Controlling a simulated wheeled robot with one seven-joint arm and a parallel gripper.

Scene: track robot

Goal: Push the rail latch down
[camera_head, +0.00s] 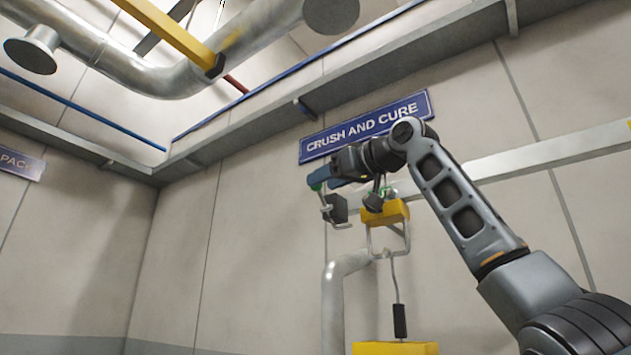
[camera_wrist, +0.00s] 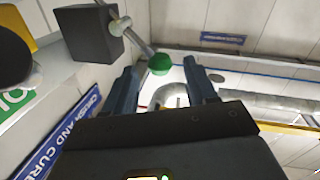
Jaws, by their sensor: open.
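The rail latch shows as a dark box with a grey lever ending in a green ball. In the head view the box (camera_head: 336,208) hangs on the left end of the rail, with the green ball (camera_head: 317,187) above it. In the wrist view the dark box (camera_wrist: 88,34) is at upper left, and its lever runs to the green ball (camera_wrist: 160,64). My gripper (camera_head: 322,178) is at the ball, its blue fingers apart. In the wrist view the ball shows between the fingertips of my gripper (camera_wrist: 162,72); I cannot tell whether they touch it.
A yellow block (camera_head: 386,212) with a hanging hook frame is just right of the latch. A grey pipe (camera_head: 334,290) rises below. A blue "CRUSH AND CURE" sign (camera_head: 366,125) is on the wall behind my arm. Open space lies to the left.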

